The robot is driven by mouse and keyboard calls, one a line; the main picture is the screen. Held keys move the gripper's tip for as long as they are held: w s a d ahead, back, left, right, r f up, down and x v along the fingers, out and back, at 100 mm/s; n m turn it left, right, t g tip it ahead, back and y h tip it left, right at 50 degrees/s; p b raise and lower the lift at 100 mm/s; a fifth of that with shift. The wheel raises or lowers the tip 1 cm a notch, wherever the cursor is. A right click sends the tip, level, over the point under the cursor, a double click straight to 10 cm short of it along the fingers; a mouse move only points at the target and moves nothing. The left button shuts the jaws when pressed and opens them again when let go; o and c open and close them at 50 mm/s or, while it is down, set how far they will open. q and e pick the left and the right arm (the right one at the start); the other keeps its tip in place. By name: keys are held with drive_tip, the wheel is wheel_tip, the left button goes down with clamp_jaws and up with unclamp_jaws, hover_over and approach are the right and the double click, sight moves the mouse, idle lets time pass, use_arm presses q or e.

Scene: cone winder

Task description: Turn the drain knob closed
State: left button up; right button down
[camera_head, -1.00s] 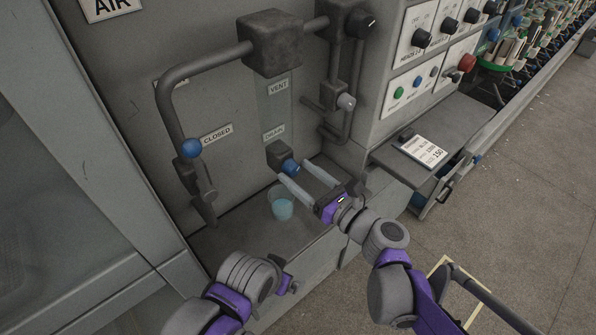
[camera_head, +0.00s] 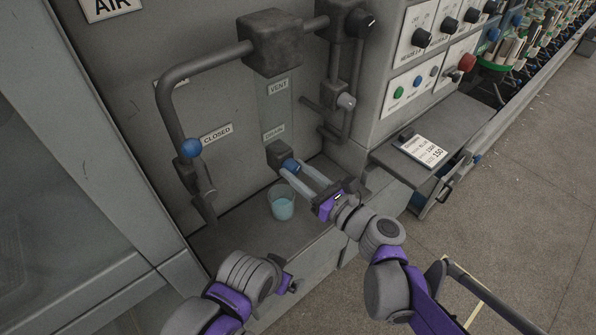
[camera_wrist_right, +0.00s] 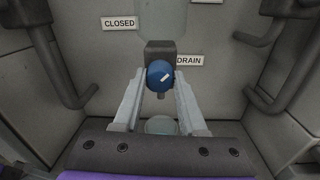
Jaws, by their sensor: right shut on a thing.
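The drain knob is a blue round knob (camera_head: 290,166) on a dark block below the clear column, beside the DRAIN label (camera_head: 274,132). It also shows in the right wrist view (camera_wrist_right: 160,75), with a white mark slanting up to the right. My right gripper (camera_head: 297,170) is shut on the knob, its two pale fingers on either side of it; the fingers also show in the wrist view (camera_wrist_right: 159,88). My left gripper (camera_head: 287,281) is low in the head view, away from the knob; its fingers cannot be made out.
A clear cup with bluish liquid (camera_head: 282,204) stands on the ledge just below the knob. Dark pipes frame the area, and a drawer with a card (camera_head: 424,150) juts out at the right.

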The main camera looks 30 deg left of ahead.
drive_tip(key=n, duration=0.4)
drive_tip(key=shift+n, duration=0.3)
drive_tip(key=n, duration=0.4)
drive_tip(key=shift+h+p, duration=0.3)
drive_tip(key=shift+p, duration=0.1)
drive_tip(key=n, duration=0.4)
drive_tip(key=shift+r+n, duration=0.1)
drive_tip(key=shift+n, duration=0.3)
drive_tip(key=shift+n+p, duration=0.5)
drive_tip(key=shift+n, duration=1.5)
drive_tip(key=shift+c, duration=2.3)
unclamp_jaws()
drive_tip(key=shift+t, duration=0.3)
